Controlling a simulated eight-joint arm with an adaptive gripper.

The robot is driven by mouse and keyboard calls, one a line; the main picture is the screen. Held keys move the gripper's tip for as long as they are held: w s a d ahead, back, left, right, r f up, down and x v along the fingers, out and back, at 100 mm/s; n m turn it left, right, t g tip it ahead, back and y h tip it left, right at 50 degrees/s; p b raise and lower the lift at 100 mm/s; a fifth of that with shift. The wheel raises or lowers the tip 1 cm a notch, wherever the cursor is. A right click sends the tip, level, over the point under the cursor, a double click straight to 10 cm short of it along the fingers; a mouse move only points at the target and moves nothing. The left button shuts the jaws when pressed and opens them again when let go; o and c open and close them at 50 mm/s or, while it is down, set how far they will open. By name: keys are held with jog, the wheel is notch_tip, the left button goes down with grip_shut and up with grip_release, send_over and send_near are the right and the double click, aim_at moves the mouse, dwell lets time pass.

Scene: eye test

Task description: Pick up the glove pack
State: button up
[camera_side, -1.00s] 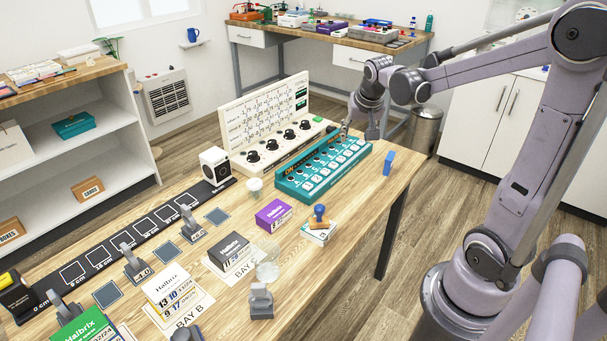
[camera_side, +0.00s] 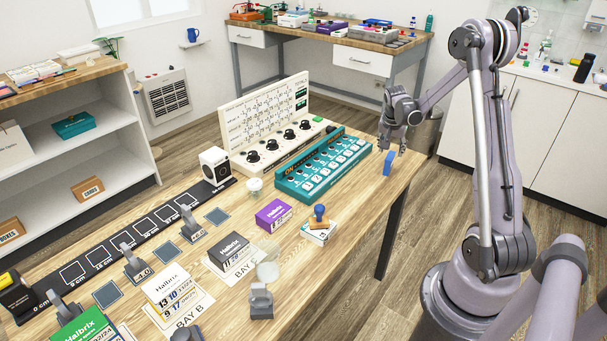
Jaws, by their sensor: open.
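No label that I can read says glove pack, so I cannot tell which item it is. Printed packs stand on the wooden table: a purple pack (camera_side: 273,214), a dark grey pack (camera_side: 229,250), a white pack (camera_side: 167,288) and a green pack (camera_side: 84,331) cut by the bottom edge. My gripper (camera_side: 391,149) is open at the table's far right end, well away from these packs. Its fingers point down just above a small upright blue block (camera_side: 389,164). Whether they touch the block is too small to tell.
A teal button panel (camera_side: 325,165) and a white panel with knobs (camera_side: 268,122) stand left of my gripper. A stamp (camera_side: 319,213) stands on a small box by the purple pack. The table's right front is clear.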

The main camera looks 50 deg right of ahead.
aim_at(390, 156)
jog(key=shift+x, duration=2.95)
jog(key=c, duration=1)
